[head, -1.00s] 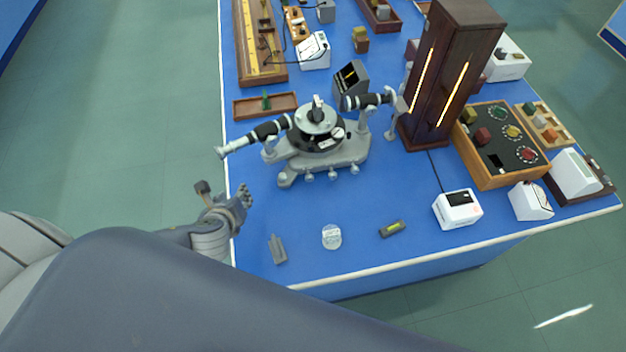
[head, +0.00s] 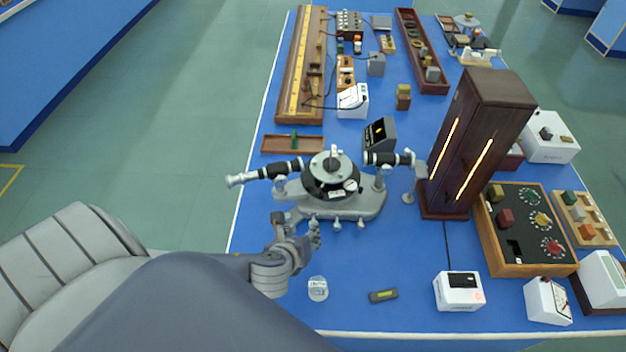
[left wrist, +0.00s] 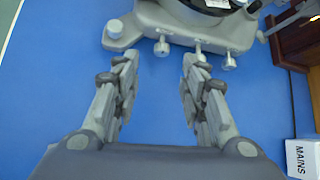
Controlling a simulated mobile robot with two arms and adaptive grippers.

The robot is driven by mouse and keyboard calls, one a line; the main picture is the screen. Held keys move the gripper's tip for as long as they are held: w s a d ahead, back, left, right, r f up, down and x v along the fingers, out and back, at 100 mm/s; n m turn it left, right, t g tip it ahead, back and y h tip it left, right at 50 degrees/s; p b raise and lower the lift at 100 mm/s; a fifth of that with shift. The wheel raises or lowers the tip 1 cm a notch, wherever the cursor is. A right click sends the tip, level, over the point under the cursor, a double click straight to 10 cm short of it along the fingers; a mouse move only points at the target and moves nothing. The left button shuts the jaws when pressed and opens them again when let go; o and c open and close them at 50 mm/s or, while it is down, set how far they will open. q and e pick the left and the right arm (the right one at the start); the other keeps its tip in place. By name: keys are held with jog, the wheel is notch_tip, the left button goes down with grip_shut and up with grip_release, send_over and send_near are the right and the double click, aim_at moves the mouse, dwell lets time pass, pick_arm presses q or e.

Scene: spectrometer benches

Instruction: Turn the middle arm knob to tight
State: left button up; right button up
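The spectrometer (head: 350,205) stands on the blue bench, with a grey base and a black round table. Three small silver knobs stick out of its front edge; the middle one (head: 336,224) also shows in the left wrist view (left wrist: 199,50). The left one (left wrist: 161,47) and the right one (left wrist: 229,62) flank it. My left gripper (head: 297,232) is just in front of the base's left part. In the left wrist view its fingers (left wrist: 160,68) are spread and empty, with the left knob beyond the gap and the middle knob near the right fingertip. My right gripper is not in view.
A glass disc (head: 318,289) and a small level (head: 383,295) lie near the bench's front edge. A white MAINS box (head: 459,291) and a tall dark lamp housing (head: 472,145) stand to the right. The blue surface before the base is mostly clear.

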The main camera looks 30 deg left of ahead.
pick_arm(q)
jog(key=x, duration=0.3)
jog(key=shift+w+f, duration=0.1)
jog(key=shift+w, duration=0.1)
jog(key=shift+x, duration=2.05)
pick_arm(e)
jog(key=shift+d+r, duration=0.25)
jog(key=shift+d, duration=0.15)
